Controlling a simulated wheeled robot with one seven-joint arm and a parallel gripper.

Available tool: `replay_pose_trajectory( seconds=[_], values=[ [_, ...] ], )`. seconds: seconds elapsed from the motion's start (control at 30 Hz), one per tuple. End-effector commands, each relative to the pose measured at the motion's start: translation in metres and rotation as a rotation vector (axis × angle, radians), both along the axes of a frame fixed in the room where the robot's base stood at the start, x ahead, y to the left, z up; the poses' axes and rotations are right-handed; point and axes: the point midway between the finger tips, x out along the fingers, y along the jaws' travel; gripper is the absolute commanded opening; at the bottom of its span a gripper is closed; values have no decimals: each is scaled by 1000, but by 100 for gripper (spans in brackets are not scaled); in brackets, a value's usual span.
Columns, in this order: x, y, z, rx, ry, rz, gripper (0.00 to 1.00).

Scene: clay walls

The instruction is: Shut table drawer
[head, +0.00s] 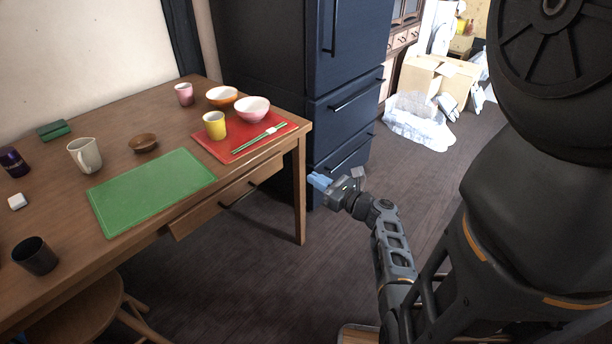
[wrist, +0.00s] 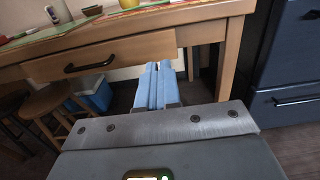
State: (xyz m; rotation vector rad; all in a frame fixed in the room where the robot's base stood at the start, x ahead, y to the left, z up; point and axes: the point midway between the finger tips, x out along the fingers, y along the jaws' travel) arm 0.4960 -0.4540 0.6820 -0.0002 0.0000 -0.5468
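The wooden table (head: 128,115) has a drawer (head: 212,205) under its top, on the side facing me. The drawer front sticks out a little from the table frame, with a dark bar handle (head: 238,194). In the wrist view the drawer front (wrist: 130,49) and its handle (wrist: 88,62) show at upper left. My gripper (head: 319,181) is to the right of the drawer, beyond the table's near right leg in the head view. In the wrist view its blue fingertips (wrist: 157,68) are together and empty, appearing by the drawer front's right end. I see no clear contact.
A dark fridge (head: 345,60) with bar handles stands right of the table. Stools (head: 85,310) are tucked under the table's left part. A green mat (head: 150,190), a red mat (head: 270,143), cups and bowls lie on top.

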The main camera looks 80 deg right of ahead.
Motion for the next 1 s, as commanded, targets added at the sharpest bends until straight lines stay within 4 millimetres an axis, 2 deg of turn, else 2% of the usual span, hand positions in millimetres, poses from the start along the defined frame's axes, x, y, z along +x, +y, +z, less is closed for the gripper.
replay_pose_trajectory(
  seconds=[0.03, 0.17, 0.33, 0.5, 0.7, 0.83, 1.0],
  values=[
    [-1, 1, -1, -8, 4, 4, 9],
    [9, 2, -8, -113, 44, 57, 21],
    [43, 9, -21, -461, 147, 210, 36],
    [74, 21, -31, -900, 208, 355, 36],
    [98, 37, -40, -1385, 202, 452, 36],
    [106, 45, -42, -1599, 174, 471, 36],
    [111, 50, -41, -1719, 153, 473, 36]
  ],
)
